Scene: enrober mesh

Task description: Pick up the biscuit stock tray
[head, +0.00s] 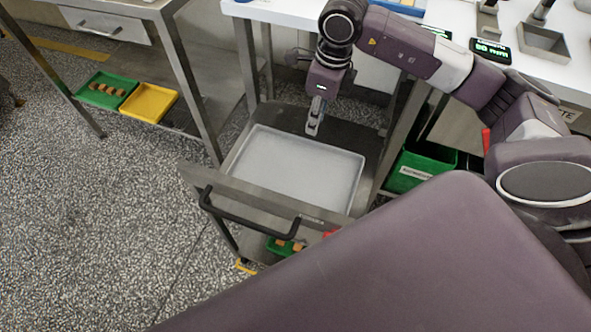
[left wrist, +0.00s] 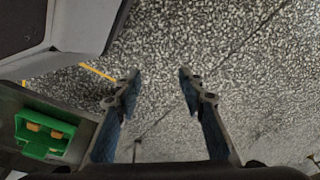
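The tray looks empty. A green tray (head: 106,91) with several brown biscuit-like pieces sits on the low shelf at left. Another green tray (head: 284,246) with brown pieces lies below the drawer, partly hidden. A green tray with brown pieces shows in the left wrist view (left wrist: 44,136). My left gripper (left wrist: 158,78) is open and empty above the speckled floor.
A yellow tray (head: 149,103) sits beside the left green tray. A green bin (head: 416,170) stands right of the drawer. The white worktop (head: 285,12) and table legs surround my right arm.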

